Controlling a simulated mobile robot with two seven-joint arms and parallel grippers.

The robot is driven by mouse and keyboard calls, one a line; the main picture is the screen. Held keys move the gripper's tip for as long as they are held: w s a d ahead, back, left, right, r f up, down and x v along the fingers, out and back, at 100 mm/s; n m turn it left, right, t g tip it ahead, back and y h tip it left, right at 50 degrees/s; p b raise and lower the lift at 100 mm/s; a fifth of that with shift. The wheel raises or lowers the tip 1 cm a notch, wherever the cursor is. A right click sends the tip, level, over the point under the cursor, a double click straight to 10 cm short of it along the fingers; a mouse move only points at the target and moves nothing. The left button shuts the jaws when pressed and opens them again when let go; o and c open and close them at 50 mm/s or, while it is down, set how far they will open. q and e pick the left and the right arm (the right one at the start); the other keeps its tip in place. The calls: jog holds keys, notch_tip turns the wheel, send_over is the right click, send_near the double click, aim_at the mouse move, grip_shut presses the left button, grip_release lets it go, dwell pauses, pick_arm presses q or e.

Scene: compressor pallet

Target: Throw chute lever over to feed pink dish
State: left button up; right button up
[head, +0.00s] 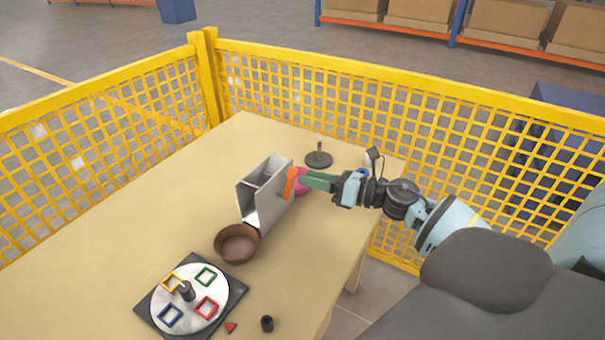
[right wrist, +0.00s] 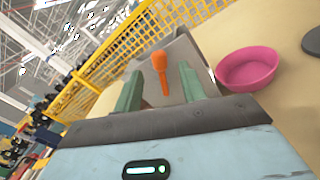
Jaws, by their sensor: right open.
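The grey metal chute (head: 266,200) stands on the table, with an orange lever (head: 290,184) on its right side. In the right wrist view the orange lever (right wrist: 160,68) shows upright between my two green fingers, with space on both sides. My right gripper (head: 304,181) is open at the lever; the wrist view shows its fingertips (right wrist: 160,85) apart. The pink dish (right wrist: 248,68) sits to the right of the chute in the wrist view; in the head view the dish (head: 301,187) is mostly hidden behind my gripper. My left gripper is not in view.
A brown bowl (head: 237,244) stands just in front of the chute. A round plate with coloured frames (head: 190,298) lies at the front left. A dark stand (head: 319,159) is behind. Yellow mesh fencing (head: 400,110) borders the table. The table's left side is clear.

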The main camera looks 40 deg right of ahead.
jog(key=shift+x, duration=1.6)
jog(key=shift+c, duration=0.3)
grip_shut()
